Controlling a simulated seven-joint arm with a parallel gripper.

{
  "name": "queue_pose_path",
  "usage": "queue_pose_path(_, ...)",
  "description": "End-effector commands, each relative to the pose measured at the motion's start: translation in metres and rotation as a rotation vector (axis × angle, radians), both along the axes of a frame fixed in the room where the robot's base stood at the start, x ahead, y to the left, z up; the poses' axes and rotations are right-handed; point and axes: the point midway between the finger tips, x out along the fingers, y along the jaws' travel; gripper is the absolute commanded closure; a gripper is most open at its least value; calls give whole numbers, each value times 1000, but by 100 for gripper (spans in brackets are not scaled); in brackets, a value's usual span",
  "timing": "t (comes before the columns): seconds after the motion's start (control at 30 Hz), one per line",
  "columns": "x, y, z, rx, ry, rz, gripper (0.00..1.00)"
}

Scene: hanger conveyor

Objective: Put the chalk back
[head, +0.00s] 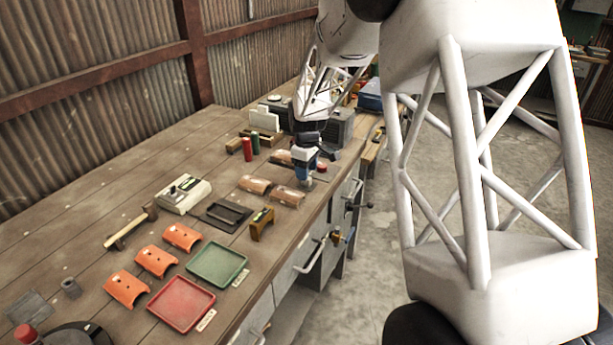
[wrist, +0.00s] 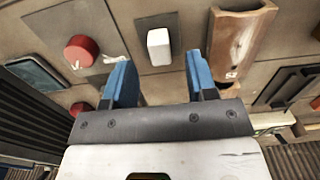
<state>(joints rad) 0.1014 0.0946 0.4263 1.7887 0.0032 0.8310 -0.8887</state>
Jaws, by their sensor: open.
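A small white block, apparently the chalk (wrist: 159,46), lies on a thin grey plate (wrist: 148,22) in the wrist view. My gripper (wrist: 158,72) is open, with its two blue fingers apart and nothing between them. The chalk shows beyond the fingertips, roughly centred across the gap, and looks clear of both fingers. In the head view my gripper (head: 304,170) is low over the far part of the bench. I cannot make out the chalk there; the gripper and arm may hide it.
A red round piece (wrist: 82,53) lies left of the chalk, and a curved orange-brown tile (wrist: 237,40) lies right. Green (head: 217,263) and red (head: 181,303) trays lie on the near bench.

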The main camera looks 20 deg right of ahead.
Motion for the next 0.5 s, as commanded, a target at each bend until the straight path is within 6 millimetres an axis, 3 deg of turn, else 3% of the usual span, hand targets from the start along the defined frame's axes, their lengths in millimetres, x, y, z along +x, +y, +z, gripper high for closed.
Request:
queue_pose_path(0.2,0,0,28,0,-3,0,48)
queue_pose_path(0.5,0,0,41,0,0,0,48)
